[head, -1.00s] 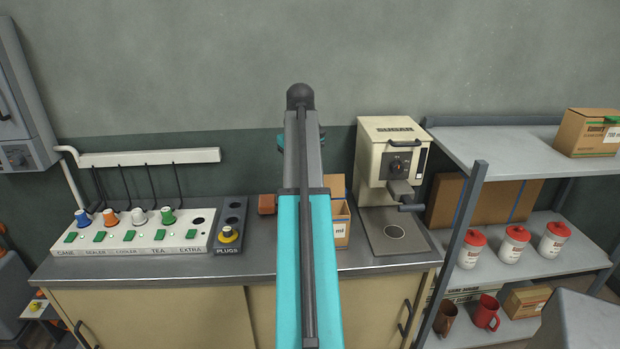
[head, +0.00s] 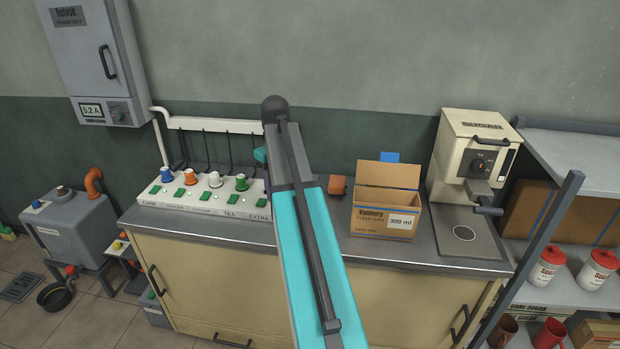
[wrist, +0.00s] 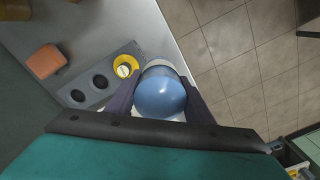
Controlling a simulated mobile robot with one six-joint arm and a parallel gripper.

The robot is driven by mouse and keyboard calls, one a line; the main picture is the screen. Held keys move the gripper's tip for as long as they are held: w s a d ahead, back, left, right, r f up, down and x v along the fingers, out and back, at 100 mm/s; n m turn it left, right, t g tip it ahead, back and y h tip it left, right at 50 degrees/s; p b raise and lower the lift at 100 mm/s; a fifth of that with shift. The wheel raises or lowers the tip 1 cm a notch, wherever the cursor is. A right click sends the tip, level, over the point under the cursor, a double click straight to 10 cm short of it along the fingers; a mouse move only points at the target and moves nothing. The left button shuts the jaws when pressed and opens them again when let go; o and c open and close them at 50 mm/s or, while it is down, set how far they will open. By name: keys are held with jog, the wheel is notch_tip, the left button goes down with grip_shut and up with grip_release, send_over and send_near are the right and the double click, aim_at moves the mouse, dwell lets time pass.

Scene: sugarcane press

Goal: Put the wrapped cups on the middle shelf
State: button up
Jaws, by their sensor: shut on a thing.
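In the wrist view my gripper (wrist: 160,84) is shut on a smooth, rounded blue thing (wrist: 160,97) with a paler rim. It looks like a wrapped cup or stack of cups seen end-on. The middle shelf (head: 528,296), at right, bears red-lidded sugar jars (head: 548,268). An open carton (head: 384,220) marked clean cups, 300 ml, stands on the counter; its inside is hidden.
The counter (head: 340,245) holds a switch panel (head: 205,203) with coloured plugs at left and a press (head: 470,160) at right. A shelf post (head: 540,245) stands before the shelves. Mugs (head: 550,333) sit below. In the wrist view, a yellow-ringed plug (wrist: 124,66) is beside the load.

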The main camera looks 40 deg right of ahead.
jog(key=w+a+f+n, duration=0.2)
jog(key=a, duration=0.7)
jog(key=w+a+f+n, duration=0.2)
jog(key=a, duration=0.7)
jog(key=w+a+f+n, duration=0.2)
jog(key=a, duration=0.8)
jog(key=shift+w+f, duration=0.3)
jog(key=shift+s+a, duration=0.1)
